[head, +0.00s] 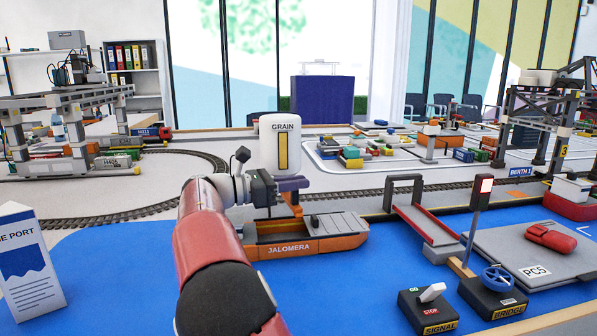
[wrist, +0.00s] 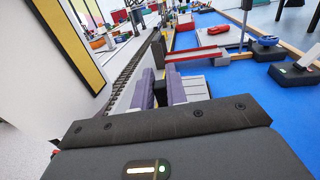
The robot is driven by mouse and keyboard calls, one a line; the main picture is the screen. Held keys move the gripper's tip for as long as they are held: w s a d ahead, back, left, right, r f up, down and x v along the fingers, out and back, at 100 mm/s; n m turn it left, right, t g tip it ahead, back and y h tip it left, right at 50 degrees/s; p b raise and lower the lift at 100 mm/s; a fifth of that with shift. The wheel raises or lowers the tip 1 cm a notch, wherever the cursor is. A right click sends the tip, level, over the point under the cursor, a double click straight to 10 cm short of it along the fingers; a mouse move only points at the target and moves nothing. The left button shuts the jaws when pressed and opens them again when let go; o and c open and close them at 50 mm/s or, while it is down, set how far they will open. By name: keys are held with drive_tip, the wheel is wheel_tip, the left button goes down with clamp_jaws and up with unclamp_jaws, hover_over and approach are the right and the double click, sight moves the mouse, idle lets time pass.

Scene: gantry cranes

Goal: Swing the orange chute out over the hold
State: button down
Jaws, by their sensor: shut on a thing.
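The white grain silo (head: 267,147) stands at the quay, marked GRAIN, with a yellow strip on its front. The orange chute (head: 292,203) shows as a short piece just below my gripper, beside the silo's foot and above the ship. My gripper (head: 292,184) has purple fingers and is shut on the chute. In the wrist view the fingers (wrist: 162,88) stand close together, and the chute between them is hidden. The orange ship JALOMERA (head: 318,245) lies on the blue water below. Its open hold (head: 268,227) is partly hidden by my arm.
A red ramp (head: 428,224) and a signal post (head: 477,215) stand right of the ship. SIGNAL (head: 428,312) and BRIDGE (head: 492,298) control boxes sit at the front right. A rail track (head: 375,195) runs behind the ship. Open blue water lies in front.

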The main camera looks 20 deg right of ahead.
drive_tip(key=shift+a+g, duration=0.25)
drive_tip(key=shift+g, duration=0.15)
drive_tip(key=c, duration=1.4)
unclamp_jaws()
drive_tip(key=shift+f, duration=0.15)
